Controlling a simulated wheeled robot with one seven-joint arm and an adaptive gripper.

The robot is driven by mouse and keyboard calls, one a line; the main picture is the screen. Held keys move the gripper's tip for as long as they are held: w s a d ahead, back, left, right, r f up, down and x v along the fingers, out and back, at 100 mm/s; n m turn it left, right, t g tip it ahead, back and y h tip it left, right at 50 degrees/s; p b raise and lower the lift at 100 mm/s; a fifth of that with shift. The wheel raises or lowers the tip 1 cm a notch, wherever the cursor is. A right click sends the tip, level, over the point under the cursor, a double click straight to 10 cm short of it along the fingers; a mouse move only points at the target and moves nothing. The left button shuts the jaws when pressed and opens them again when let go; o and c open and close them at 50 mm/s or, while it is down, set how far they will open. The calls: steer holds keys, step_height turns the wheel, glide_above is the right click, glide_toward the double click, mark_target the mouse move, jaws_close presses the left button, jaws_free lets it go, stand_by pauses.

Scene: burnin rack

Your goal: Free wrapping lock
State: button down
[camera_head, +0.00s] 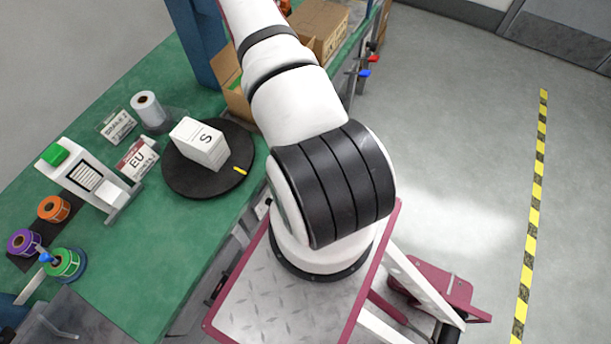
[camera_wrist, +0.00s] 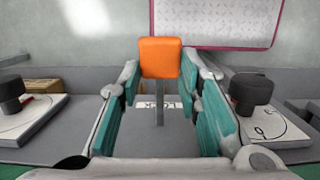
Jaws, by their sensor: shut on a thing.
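In the wrist view an orange block-shaped handle (camera_wrist: 160,57) stands upright on a thin grey stem. It looks like the lock's handle, though "wrapping" is not legible anywhere. My gripper (camera_wrist: 160,78) has its teal-padded fingers on either side of the handle and is shut on it. A small white label with dark print (camera_wrist: 160,102) lies behind the stem, partly hidden and unreadable. In the head view my arm runs up out of the top edge, so my gripper and the orange handle are out of that view.
Black knobs on white plates stand left (camera_wrist: 12,95) and right (camera_wrist: 250,92) of my fingers. In the head view, the green table (camera_head: 185,235) holds a black turntable (camera_head: 190,185) with a white box (camera_head: 200,145) and label rolls (camera_head: 54,208).

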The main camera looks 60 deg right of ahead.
steer(key=shift+w+r+p, duration=0.45)
steer(key=shift+w+r, duration=0.05)
steer(key=shift+w, duration=0.45)
steer(key=c, duration=1.2)
jaws_free()
steer(key=shift+o, duration=0.2)
steer(key=shift+s, duration=0.2)
steer(key=shift+r, duration=0.15)
step_height(320, 180, up, 12)
steer(key=w, duration=0.1)
steer(key=shift+w+f, duration=0.2)
steer(key=shift+w, duration=0.1)
